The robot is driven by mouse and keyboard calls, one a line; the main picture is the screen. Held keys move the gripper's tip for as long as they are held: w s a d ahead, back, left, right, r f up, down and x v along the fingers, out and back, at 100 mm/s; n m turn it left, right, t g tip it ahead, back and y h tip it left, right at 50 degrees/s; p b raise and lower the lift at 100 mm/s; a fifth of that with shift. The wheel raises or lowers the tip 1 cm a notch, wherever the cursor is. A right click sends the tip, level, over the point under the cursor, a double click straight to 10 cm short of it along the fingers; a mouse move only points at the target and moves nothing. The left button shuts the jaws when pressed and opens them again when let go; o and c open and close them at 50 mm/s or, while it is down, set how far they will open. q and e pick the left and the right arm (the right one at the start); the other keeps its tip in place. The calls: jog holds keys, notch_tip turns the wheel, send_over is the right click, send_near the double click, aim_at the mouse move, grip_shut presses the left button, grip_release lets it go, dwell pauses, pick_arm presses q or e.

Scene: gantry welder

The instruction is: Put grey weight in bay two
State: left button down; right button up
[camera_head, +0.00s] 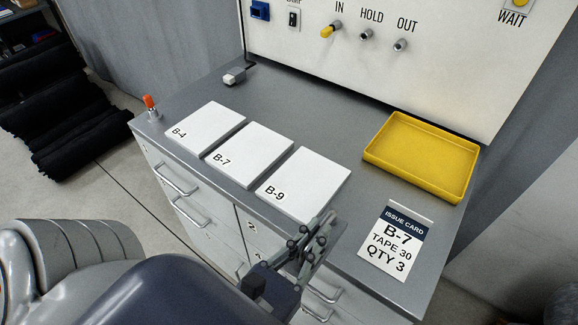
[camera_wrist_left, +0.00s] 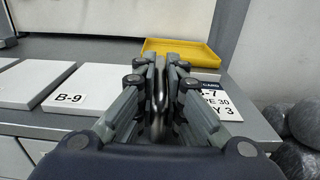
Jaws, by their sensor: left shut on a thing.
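My left gripper (camera_head: 318,238) is at the front edge of the grey cabinet (camera_head: 390,190), by its right-hand drawers. In the left wrist view its fingers (camera_wrist_left: 160,85) are closed on a narrow, curved silver metal piece (camera_wrist_left: 158,88), which looks like a drawer handle. The fingers hide most of it, and I cannot tell whether its drawer is open. I see no thing that is clearly the grey weight. Rounded grey lumps (camera_wrist_left: 298,158) lie at the right of the wrist view. Bay two is not identifiable. My right gripper is not in view.
White plates B-4 (camera_head: 207,127), B-7 (camera_head: 249,154) and B-9 (camera_head: 305,182) lie on the top. A yellow tray (camera_head: 468,190) and an issue card (camera_head: 391,243) are to the right. A white panel with switches (camera_head: 440,65) stands behind. Other drawer handles (camera_head: 175,181) project in front.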

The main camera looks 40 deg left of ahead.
aim_at(330, 215)
pick_arm(q)
jog(key=shift+w+r, duration=0.2)
jog(key=shift+w, duration=0.2)
jog(key=w+p, duration=0.3)
jog(key=w, duration=0.1)
jog(key=shift+w+r, duration=0.15)
jog(key=shift+w, duration=0.25)
jog(key=w+p, duration=0.1)
jog(key=w, duration=0.2)
jog(key=w+f+p, duration=0.1)
jog(key=w, duration=0.2)
jog(key=w+f+p, duration=0.1)
jog(key=w, duration=0.2)
jog(key=shift+w, duration=0.4)
notch_tip(330, 215, down, 3)
jog(key=shift+s+d+f+b, duration=0.1)
jog(key=shift+b, duration=0.5)
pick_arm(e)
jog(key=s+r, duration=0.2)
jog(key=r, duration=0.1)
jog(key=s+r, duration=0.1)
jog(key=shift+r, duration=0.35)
pick_arm(q)
jog(key=shift+f, duration=0.1)
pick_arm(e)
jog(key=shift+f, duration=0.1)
